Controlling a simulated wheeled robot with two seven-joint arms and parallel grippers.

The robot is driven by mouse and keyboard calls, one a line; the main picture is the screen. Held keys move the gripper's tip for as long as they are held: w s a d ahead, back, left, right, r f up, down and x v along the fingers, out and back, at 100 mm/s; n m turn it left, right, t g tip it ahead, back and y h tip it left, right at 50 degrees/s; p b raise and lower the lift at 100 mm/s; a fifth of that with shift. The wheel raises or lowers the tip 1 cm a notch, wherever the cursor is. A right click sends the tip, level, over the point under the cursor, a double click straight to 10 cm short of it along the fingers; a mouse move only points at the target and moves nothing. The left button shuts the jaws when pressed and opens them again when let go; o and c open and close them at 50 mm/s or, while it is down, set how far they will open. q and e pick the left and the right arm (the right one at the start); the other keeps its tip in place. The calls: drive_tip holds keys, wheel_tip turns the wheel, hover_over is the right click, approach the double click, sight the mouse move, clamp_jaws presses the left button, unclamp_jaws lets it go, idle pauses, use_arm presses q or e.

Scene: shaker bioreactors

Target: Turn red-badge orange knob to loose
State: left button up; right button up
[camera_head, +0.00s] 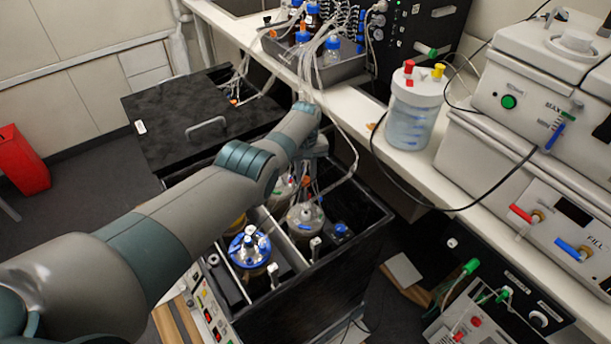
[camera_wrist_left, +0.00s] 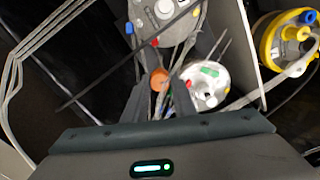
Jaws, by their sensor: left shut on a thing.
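In the left wrist view, a round orange knob (camera_wrist_left: 158,80) sits between the two fingers of my left gripper (camera_wrist_left: 160,88), which is shut on it. Small red marks show on the white-lidded vessel (camera_wrist_left: 208,85) beside it and on the grey-lidded vessel (camera_wrist_left: 168,20) above it. I cannot tell which mark is the knob's badge. The grey-lidded vessel (camera_head: 305,215) stands below the gripper. My right gripper is not in view.
A blue-lidded vessel (camera_head: 248,250) stands in the box's near compartment; a yellow-lidded vessel (camera_wrist_left: 285,40) shows in the wrist view. Loose tubes (camera_wrist_left: 35,45) hang close to the gripper. The bench (camera_head: 400,165) carries a bottle (camera_head: 413,115) and pump units. A black lid (camera_head: 165,130) lies behind my arm.

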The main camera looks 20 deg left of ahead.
use_arm(q)
drive_tip(key=shift+n, duration=2.2)
drive_tip(key=o, duration=1)
drive_tip(key=shift+o, duration=0.2)
drive_tip(key=shift+r, duration=0.15)
drive_tip(key=shift+r+p, duration=0.55)
wheel_tip(320, 180, up, 4)
drive_tip(key=shift+r+p, duration=0.2)
drive_tip(key=shift+p, duration=0.85)
wheel_tip(320, 180, up, 12)
drive_tip(key=b, duration=0.1)
drive_tip(key=shift+f, duration=0.15)
